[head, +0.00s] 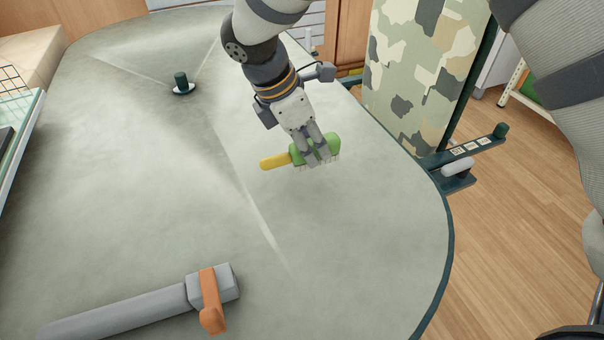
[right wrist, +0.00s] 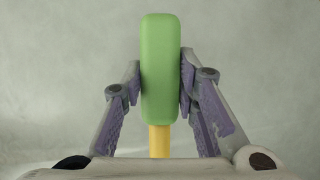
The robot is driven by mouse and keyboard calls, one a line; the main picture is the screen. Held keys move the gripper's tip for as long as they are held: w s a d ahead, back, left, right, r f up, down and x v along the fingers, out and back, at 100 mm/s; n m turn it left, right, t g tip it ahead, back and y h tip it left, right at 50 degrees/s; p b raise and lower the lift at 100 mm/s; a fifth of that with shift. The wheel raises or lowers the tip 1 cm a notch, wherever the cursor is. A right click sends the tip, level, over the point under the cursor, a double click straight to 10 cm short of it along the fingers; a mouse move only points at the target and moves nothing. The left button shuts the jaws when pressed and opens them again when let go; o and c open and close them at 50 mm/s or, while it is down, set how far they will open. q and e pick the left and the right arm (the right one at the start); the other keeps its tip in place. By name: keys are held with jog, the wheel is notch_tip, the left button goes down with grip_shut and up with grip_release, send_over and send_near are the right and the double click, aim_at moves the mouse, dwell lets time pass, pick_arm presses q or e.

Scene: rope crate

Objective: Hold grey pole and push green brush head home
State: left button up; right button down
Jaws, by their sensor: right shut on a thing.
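The green brush head (head: 322,149) has a yellow stub that points left in the head view, and pale bristles underneath. My right gripper (head: 318,155) is shut on its green body. In the right wrist view the green body (right wrist: 160,70) stands between both fingers, with the yellow stub below it. I cannot tell whether the bristles touch the table. The grey pole (head: 120,315) lies at the lower left of the head view, apart from the brush head. Its end has a grey block with an orange lever (head: 210,300). My left gripper is not in view.
The grey-green table (head: 130,190) is mostly bare between brush head and pole. A dark upright peg (head: 181,84) stands at the back. A camouflage-patterned block (head: 415,75) rises beyond the far right edge. A dark bracket (head: 465,160) sticks out from the right edge.

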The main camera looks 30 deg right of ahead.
aim_at(290, 147)
notch_tip(290, 147, down, 6)
jog(key=shift+f, duration=0.1)
jog(key=c, duration=1.2)
grip_release()
jog(key=shift+c, duration=0.2)
jog(key=shift+f, duration=0.25)
jog(key=v, duration=1.1)
jog(key=shift+w+a+r, duration=0.15)
jog(key=shift+a, duration=0.25)
jog(key=shift+a+r, duration=0.2)
jog(key=shift+r, duration=0.15)
